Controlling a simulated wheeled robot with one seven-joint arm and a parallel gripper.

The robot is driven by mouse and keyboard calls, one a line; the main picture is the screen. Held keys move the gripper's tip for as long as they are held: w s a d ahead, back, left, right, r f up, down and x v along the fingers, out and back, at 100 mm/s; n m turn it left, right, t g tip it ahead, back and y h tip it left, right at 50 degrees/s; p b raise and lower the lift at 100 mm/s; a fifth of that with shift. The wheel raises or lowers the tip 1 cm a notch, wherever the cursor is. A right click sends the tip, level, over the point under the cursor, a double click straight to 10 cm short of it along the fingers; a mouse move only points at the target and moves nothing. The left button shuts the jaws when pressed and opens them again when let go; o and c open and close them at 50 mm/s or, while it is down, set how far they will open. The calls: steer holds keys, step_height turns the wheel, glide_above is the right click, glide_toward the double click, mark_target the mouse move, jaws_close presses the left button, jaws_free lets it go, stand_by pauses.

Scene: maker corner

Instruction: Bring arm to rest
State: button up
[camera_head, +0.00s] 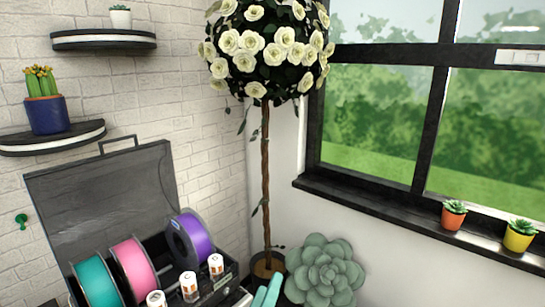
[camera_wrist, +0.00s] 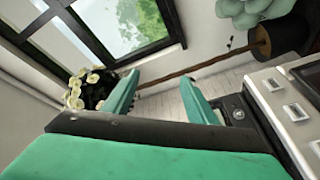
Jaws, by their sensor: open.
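My gripper (camera_wrist: 160,92) shows in the wrist view with its two teal fingers spread apart and nothing between them. In the head view only a bit of teal gripper (camera_head: 267,292) shows at the bottom edge, right of the open black case (camera_head: 100,205). The rest of my arm is out of the head view. The wrist view is tilted, with the window at upper left and the rose tree's trunk (camera_wrist: 185,74) crossing behind the fingers.
The case holds teal, pink and purple spools (camera_head: 190,238) and several small white jars (camera_head: 189,287). A potted rose tree (camera_head: 265,180) and large succulent (camera_head: 324,270) stand behind. Wall shelves (camera_head: 104,39) are left, a window sill (camera_head: 380,213) right. A light-coloured device (camera_wrist: 290,105) is close right of the fingers.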

steer(key=s+d+f+n+g+y, duration=0.1)
steer(key=s+f+y, duration=0.2)
steer(key=s+f, duration=0.65)
steer(key=s+d+f+y, duration=0.2)
steer(key=s+f+y, duration=0.2)
steer(key=s+f, duration=0.55)
steer(key=s+f+m, duration=0.2)
steer(key=s+m, duration=0.2)
steer(key=s, duration=0.5)
steer(key=s+a+f+m+g, duration=0.1)
steer(key=s+m, duration=0.4)
steer(key=s, duration=0.5)
steer(key=shift+s+a+f+g+h, duration=0.3)
steer(key=shift+f+h, duration=0.1)
steer(key=shift+f, duration=0.05)
